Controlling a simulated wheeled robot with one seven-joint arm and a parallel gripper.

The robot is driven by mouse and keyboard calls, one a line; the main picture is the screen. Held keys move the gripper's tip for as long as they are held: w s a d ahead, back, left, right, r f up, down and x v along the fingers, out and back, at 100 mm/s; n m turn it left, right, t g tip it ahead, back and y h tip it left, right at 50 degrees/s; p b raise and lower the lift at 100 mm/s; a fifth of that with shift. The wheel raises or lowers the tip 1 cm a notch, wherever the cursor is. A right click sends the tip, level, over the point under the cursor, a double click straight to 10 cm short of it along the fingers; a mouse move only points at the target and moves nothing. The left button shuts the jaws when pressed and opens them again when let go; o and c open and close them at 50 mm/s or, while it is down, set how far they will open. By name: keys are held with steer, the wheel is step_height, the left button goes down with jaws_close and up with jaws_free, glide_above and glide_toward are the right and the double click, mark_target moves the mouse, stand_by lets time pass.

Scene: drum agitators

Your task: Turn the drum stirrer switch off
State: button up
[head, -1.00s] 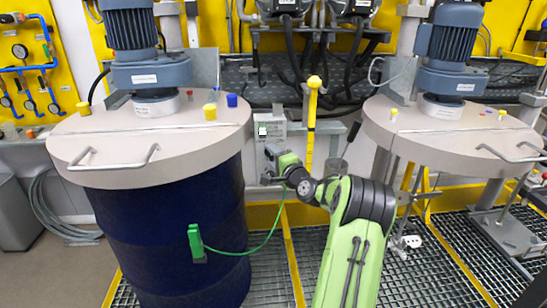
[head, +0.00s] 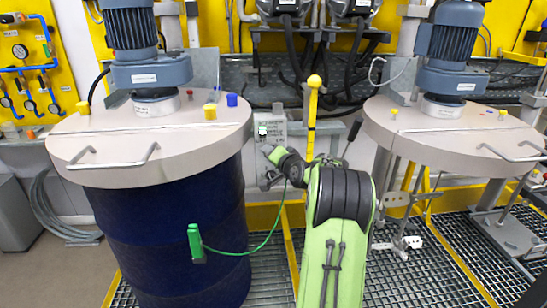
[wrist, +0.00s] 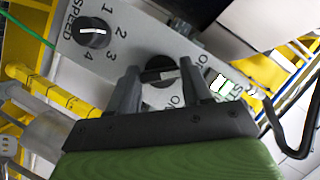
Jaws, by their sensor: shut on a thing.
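The drum stirrer switch is a round black knob (wrist: 158,84) with a pale pointer line, on a grey control panel (wrist: 125,48) in the wrist view. Lettering beginning with O shows above and below the knob, partly cut off by a finger. My gripper (wrist: 159,68) has one dark finger on each side of the knob and is shut on it. In the head view my gripper (head: 270,152) is at the front of the grey control box (head: 272,128), between the two drum stations; the knob is hidden there.
A black speed dial (wrist: 93,33) sits beside the switch on the same panel. A yellow post (head: 312,110) stands just right of the box. A large blue drum (head: 170,235) with a beige lid stands left. A green clamp (head: 195,243) hangs on its wire at the drum.

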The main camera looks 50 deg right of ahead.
steer(key=shift+f, duration=0.15)
steer(key=o, duration=1.1)
steer(key=shift+c, duration=0.2)
steer(key=v, duration=1.5)
steer(key=shift+s+r, duration=0.25)
steer(key=shift+s, duration=0.05)
steer(key=shift+a, duration=0.15)
